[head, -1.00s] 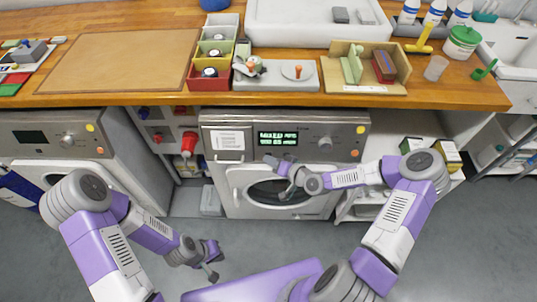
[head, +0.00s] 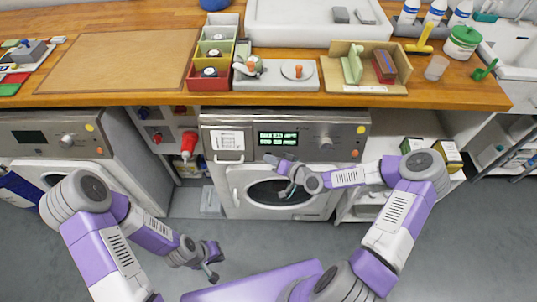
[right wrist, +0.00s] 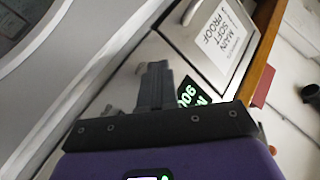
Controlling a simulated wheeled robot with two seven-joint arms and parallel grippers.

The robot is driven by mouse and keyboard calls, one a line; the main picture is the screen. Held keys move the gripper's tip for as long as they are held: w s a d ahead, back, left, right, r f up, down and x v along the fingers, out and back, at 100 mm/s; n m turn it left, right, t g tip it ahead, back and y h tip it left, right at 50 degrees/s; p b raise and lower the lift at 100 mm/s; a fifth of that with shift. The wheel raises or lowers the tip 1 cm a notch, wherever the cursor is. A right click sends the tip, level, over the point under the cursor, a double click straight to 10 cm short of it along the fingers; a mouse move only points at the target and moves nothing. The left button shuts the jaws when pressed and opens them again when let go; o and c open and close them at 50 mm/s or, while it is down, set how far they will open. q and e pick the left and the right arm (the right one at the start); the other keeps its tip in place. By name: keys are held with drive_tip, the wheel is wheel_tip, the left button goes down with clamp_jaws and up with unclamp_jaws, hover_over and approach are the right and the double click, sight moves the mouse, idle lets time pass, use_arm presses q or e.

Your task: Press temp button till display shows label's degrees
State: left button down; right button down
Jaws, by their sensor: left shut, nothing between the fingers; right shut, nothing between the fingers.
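The middle washing machine (head: 240,190) has a white label (head: 228,140) at the left of its panel. Its green-lit display (head: 278,138) shows two text lines, too small to read surely. My left gripper (head: 214,277) is shut, low over the floor.
The panel also has a dial (head: 325,143), a yellow sticker or button (head: 361,130) and an orange one (head: 355,153). A wooden counter (head: 130,97) overhangs the machine. A second washer (head: 50,140) is further left.

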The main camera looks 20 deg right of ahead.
drive_tip(key=shift+s, duration=0.1)
drive_tip(key=shift+s+a+r+p, duration=0.2)
drive_tip(key=shift+s+p, duration=0.1)
drive_tip(key=shift+s, duration=0.25)
drive_tip(key=s, duration=0.1)
drive_tip(key=s+a+r+p, duration=0.1)
drive_tip(key=s, duration=0.2)
drive_tip(key=shift+s+a+r+p, duration=0.15)
drive_tip(key=shift+s+r+p, duration=0.15)
drive_tip(key=shift+p, duration=0.1)
idle(3.2)
